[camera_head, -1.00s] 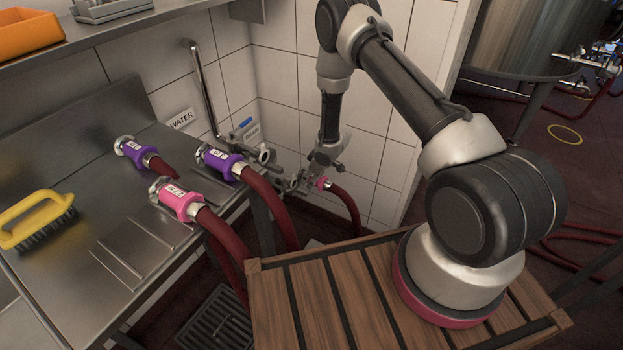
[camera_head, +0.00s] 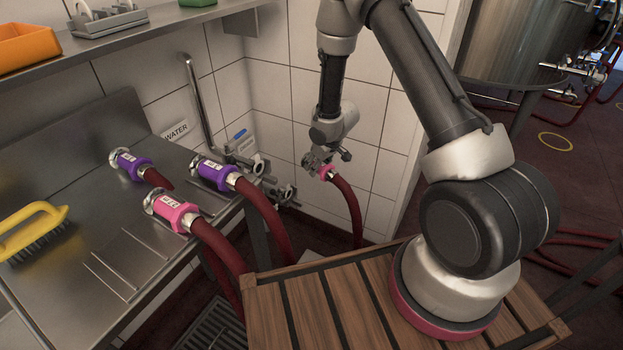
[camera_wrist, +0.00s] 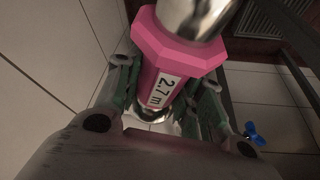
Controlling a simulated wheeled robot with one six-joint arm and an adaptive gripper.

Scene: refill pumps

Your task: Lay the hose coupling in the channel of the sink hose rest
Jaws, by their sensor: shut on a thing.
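My gripper (camera_head: 318,162) is shut on a pink hose coupling (camera_head: 327,173) beside the tiled wall, with a dark red hose hanging from it. In the wrist view the coupling (camera_wrist: 172,66) sits between the fingers (camera_wrist: 163,95), with its label reading 2.7 m and its metal end toward the top. On the steel sink top (camera_head: 75,170) to the left lie another pink coupling (camera_head: 172,212) and two purple couplings, one at the front (camera_head: 216,174) and one at the back (camera_head: 131,165).
Pipe valves (camera_head: 284,194) with a blue lever stand low on the wall, left of my gripper. A bent metal pipe (camera_head: 200,105) rises behind the sink. A yellow brush (camera_head: 33,230) lies at the left. A shelf (camera_head: 150,30) with an orange bin (camera_head: 28,45) hangs above.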

